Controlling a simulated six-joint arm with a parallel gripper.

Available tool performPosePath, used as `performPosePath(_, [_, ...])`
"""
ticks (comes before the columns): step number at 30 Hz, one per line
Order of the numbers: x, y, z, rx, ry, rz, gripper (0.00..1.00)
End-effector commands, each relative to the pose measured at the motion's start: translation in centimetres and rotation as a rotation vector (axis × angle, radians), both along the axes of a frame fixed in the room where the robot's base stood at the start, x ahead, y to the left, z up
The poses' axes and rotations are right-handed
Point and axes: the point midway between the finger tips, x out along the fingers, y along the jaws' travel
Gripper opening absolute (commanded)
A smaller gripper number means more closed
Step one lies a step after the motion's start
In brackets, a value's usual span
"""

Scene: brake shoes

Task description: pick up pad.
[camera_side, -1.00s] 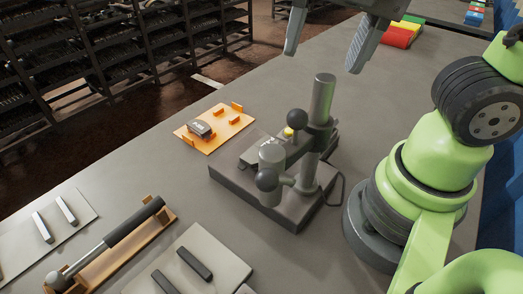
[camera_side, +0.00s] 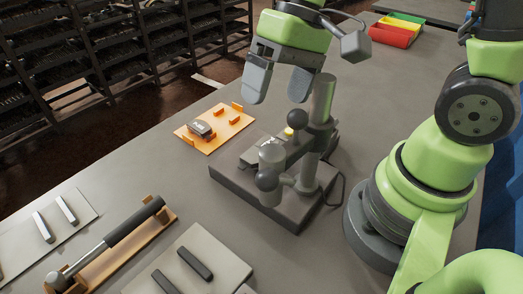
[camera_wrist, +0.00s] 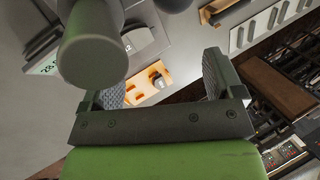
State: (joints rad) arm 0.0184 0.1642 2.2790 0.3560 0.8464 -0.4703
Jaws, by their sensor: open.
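A small dark grey pad (camera_side: 200,128) with a light marking on top lies on an orange tray (camera_side: 228,136) with raised stubs, left of the centre in the side view. The orange tray (camera_wrist: 134,92) also shows between my fingers in the wrist view, with a small grey piece (camera_wrist: 159,82) on it that looks like the pad. My gripper (camera_side: 278,91) is open and empty. It hangs above and to the right of the tray, behind the column of the metal stand, with its fingers pointing down and well clear of the pad.
A metal stand (camera_side: 322,100) with a column and round knobs rises from a dark base (camera_side: 285,204) close to the tray. A hammer-like tool (camera_side: 118,236) lies in a wooden cradle at the lower left. Coloured bins (camera_side: 395,32) stand at the back.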

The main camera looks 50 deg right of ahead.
Motion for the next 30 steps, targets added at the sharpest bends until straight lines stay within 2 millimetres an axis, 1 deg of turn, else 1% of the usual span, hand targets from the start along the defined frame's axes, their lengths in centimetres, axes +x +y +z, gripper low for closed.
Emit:
performPosePath(1, [0.5,-1.0,-1.1,0.028,0.076,-0.211,0.86])
performPosePath(2, [0.8,-1.6,-1.7,0.045,0.118,-0.341,0.86])
performPosePath(3, [1.2,-2.3,-2.5,0.067,0.173,-0.51,0.86])
performPosePath(6, [1.8,-4.1,-4.1,0.112,0.294,-0.878,0.86])
performPosePath(9, [2.0,-5.4,-5.3,0.146,0.38,-1.134,0.86])
performPosePath(11, [2.0,-5.9,-5.7,0.157,0.413,-1.229,0.86])
performPosePath(13, [2.1,-6.1,-6.1,0.165,0.434,-1.291,0.86])
performPosePath(15, [2.2,-6.0,-6.6,0.169,0.443,-1.313,0.86])
performPosePath(24, [2.7,-4.7,-9.6,0.168,0.442,-1.307,0.86])
performPosePath(30, [2.8,-4.4,-10.4,0.166,0.438,-1.308,0.86])
